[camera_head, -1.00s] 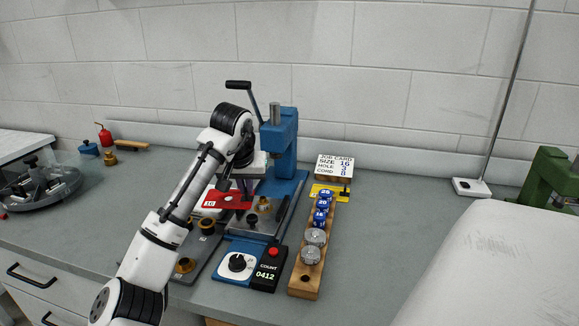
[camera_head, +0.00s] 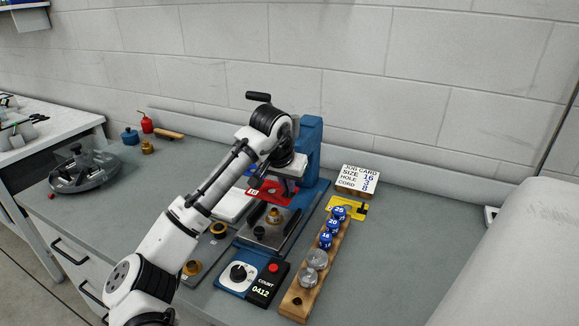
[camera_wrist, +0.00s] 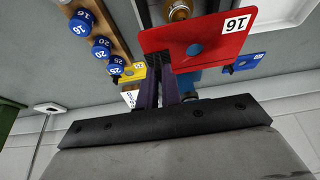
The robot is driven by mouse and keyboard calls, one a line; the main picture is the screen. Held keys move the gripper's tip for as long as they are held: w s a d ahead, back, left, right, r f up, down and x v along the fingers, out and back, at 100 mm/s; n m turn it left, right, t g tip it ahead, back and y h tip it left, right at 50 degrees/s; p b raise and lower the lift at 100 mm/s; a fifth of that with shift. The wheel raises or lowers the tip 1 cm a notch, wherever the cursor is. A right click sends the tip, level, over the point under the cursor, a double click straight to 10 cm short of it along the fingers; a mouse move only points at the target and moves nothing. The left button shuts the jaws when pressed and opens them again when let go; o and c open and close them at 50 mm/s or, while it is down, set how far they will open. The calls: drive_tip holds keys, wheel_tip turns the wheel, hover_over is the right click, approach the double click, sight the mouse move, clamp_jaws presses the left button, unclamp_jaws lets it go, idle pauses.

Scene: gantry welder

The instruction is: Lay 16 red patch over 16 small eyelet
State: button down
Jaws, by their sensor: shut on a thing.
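My gripper (camera_head: 287,184) is shut on the red patch (camera_head: 268,191), a flat red plate with a white 16 label and a round hole. The patch also fills the upper middle of the wrist view (camera_wrist: 222,44), pinched at one edge by the purple fingers. A brass eyelet (camera_head: 274,214) stands on the steel plate of the blue press. In the head view the held patch appears just above it, apart from it. In the wrist view a brass piece (camera_wrist: 178,11) shows past the patch's edge. I cannot tell the eyelet's size marking.
The blue press (camera_head: 310,150) stands close behind my gripper. A wooden rack (camera_head: 299,300) with blue numbered knobs and grey discs is to its right. A yellow card (camera_head: 350,208) and a job card reading size 16 (camera_head: 357,180) are behind. Other brass pieces (camera_head: 192,267) sit front left.

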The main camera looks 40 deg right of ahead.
sight(287, 200)
drive_tip(key=shift+s, duration=0.25)
wheel_tip(287, 200, down, 5)
drive_tip(key=b, duration=0.5)
drive_tip(key=shift+f, duration=0.15)
drive_tip(key=shift+f+b, duration=0.3)
drive_tip(key=shift+f, duration=0.65)
idle(0.3)
drive_tip(key=c, duration=1.5)
unclamp_jaws()
drive_tip(key=shift+r, duration=0.1)
drive_tip(key=b+v, duration=0.2)
drive_tip(key=v, duration=1.1)
drive_tip(key=shift+r, duration=0.3)
drive_tip(key=shift+a, duration=0.15)
